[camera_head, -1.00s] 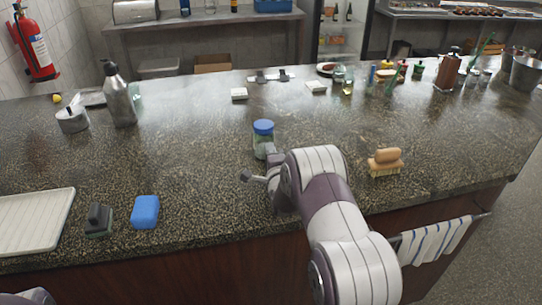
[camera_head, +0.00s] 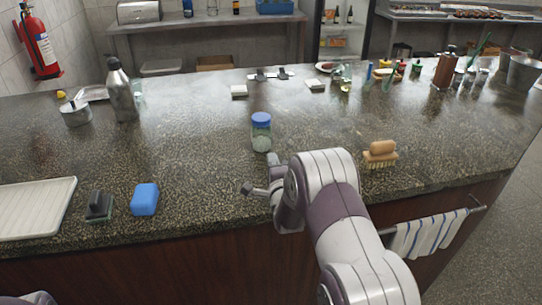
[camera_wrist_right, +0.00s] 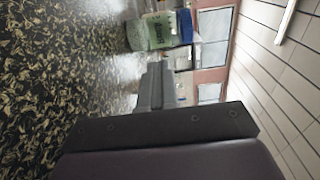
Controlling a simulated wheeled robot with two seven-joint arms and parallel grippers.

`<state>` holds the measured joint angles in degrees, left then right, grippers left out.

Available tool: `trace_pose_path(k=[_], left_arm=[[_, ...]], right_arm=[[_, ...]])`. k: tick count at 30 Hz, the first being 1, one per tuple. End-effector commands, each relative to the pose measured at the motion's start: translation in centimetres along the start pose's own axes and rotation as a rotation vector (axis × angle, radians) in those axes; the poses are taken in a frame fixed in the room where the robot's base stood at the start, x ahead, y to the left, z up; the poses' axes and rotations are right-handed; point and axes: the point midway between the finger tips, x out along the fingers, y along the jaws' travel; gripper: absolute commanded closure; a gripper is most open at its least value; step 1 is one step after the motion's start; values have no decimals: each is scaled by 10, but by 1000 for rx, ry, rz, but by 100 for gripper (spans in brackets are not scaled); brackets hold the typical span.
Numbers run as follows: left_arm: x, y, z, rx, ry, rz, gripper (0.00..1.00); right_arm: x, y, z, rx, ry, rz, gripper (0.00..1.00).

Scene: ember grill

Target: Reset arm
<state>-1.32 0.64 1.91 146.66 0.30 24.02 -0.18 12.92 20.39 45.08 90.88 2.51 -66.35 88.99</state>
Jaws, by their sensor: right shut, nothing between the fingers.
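My right gripper (camera_head: 262,174) is low over the front part of the dark speckled counter (camera_head: 200,170), shut and empty. In the right wrist view its shut fingers (camera_wrist_right: 154,86) point toward a jar. The jar with a blue lid (camera_head: 261,132) stands upright on the counter just beyond the gripper, apart from it; it also shows sideways in the right wrist view (camera_wrist_right: 158,32). Of my left arm only a small piece shows at the bottom left corner; the left gripper is out of view.
A wooden brush (camera_head: 381,155) lies right of my right arm. A blue sponge (camera_head: 145,199), a dark scrubber (camera_head: 99,206) and a white tray (camera_head: 38,210) lie at the front left. A metal bottle (camera_head: 121,92) stands behind them. Striped towels (camera_head: 430,234) hang on the front rail.

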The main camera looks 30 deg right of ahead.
Motion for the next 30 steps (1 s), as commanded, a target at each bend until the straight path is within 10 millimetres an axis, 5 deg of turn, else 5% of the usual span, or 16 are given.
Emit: trace_pose_path(k=[7,16,20,23,30], left_arm=[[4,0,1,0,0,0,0],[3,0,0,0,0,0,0],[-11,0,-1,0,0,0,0],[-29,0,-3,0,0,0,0],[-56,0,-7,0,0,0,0]], right_arm=[[-38,0,0,0,0,-1,100],[-47,-1,2,-15,-4,13,100],[-58,-4,21,-227,-71,199,100],[-98,-2,47,-580,-259,474,100],[-271,-3,62,-1299,-1020,899,100]])
